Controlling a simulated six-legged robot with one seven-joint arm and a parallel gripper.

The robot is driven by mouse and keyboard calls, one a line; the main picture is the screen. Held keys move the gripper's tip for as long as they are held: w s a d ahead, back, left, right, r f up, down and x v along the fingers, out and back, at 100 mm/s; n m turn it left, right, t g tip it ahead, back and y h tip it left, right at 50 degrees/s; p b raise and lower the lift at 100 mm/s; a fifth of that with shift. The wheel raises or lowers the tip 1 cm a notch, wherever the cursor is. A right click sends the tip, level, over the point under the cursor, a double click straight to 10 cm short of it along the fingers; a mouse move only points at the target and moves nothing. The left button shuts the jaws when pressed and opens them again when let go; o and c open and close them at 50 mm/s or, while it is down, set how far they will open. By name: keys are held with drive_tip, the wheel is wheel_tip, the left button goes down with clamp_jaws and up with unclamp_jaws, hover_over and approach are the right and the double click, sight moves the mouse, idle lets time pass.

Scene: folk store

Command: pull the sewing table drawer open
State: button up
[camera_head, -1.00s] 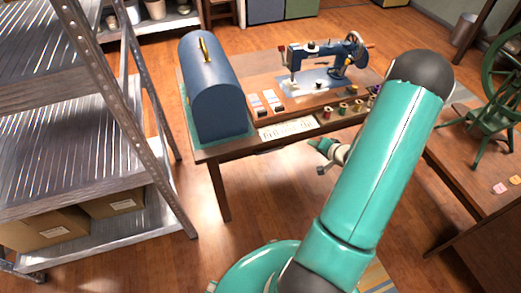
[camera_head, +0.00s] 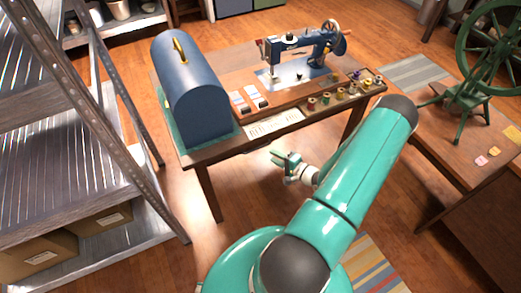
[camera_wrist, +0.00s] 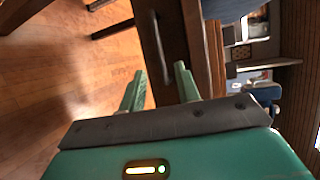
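The wooden sewing table (camera_head: 225,151) stands ahead of me, with a blue sewing machine (camera_head: 297,50) on top. Its drawer front is hidden under the tabletop edge in the head view. In the wrist view, a brown drawer front (camera_wrist: 176,22) with a dark handle (camera_wrist: 159,38) lies ahead. My gripper (camera_head: 280,158) is at the table's front side, just below the tabletop edge. In the wrist view, my gripper (camera_wrist: 160,82) is open, with its two green fingers apart and nothing between them. The handle is beyond the fingertips, roughly in line with the gap.
A domed blue case (camera_head: 190,95) sits on the table's left end, and thread spools (camera_head: 340,94) stand at the right. A metal shelf (camera_head: 70,150) is close on the left. A second table (camera_head: 450,165) with a green spinning wheel (camera_head: 490,50) is on the right.

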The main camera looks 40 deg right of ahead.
drive_tip(key=w+a+f, duration=0.1)
drive_tip(key=w, duration=0.6)
drive_tip(key=shift+w+f, duration=0.15)
drive_tip(key=shift+f, duration=0.05)
clamp_jaws()
